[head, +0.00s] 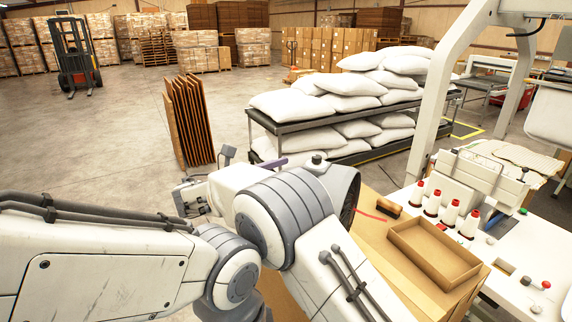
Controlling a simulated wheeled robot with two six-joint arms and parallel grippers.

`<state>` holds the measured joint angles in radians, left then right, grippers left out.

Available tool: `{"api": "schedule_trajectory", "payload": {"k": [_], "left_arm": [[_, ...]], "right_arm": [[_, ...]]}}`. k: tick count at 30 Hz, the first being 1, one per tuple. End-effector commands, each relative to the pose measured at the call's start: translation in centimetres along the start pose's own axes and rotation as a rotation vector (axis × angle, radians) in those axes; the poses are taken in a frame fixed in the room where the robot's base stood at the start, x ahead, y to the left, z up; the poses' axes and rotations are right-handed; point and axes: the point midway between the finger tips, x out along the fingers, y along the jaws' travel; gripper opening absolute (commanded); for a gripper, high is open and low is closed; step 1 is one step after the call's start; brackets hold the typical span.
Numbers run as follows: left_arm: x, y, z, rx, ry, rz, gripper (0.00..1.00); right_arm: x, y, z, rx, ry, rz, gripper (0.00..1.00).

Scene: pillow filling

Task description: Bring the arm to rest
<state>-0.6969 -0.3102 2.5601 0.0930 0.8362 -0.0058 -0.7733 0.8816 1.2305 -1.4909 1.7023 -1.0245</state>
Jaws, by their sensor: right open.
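My right arm (280,205) is folded in the middle of the head view. Its right gripper (190,197) shows small and partly hidden beyond the arm's joint. The gripper is open, and I see nothing held in it. My left arm (95,260) comes in from the left edge and ends in a grey joint at bottom centre. My left gripper is out of view.
A work table with an open cardboard tray (432,252), thread spools (450,213) and a white machine frame (440,90) stands at right. A rack (300,126) holds white pillows. Brown panels (188,120) stand at centre-left. A forklift (74,55) stands far left.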

Motion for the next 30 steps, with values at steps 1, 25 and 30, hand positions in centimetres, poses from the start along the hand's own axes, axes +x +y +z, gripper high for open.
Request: {"api": "schedule_trajectory", "payload": {"k": [1,25,30], "left_arm": [[0.0,0.0,0.0,0.000,0.000,0.000,0.93],[5.6,-0.4,0.3,-0.004,0.000,0.000,0.93],[7.6,-0.6,0.4,-0.006,0.000,0.000,0.93]], "right_arm": [[-0.1,0.1,0.0,0.000,0.000,0.001,0.62],[-4.9,-19.1,-12.3,0.535,0.864,-0.379,0.62],[-10.8,-27.4,-17.1,0.842,1.136,-0.723,0.62]]}}
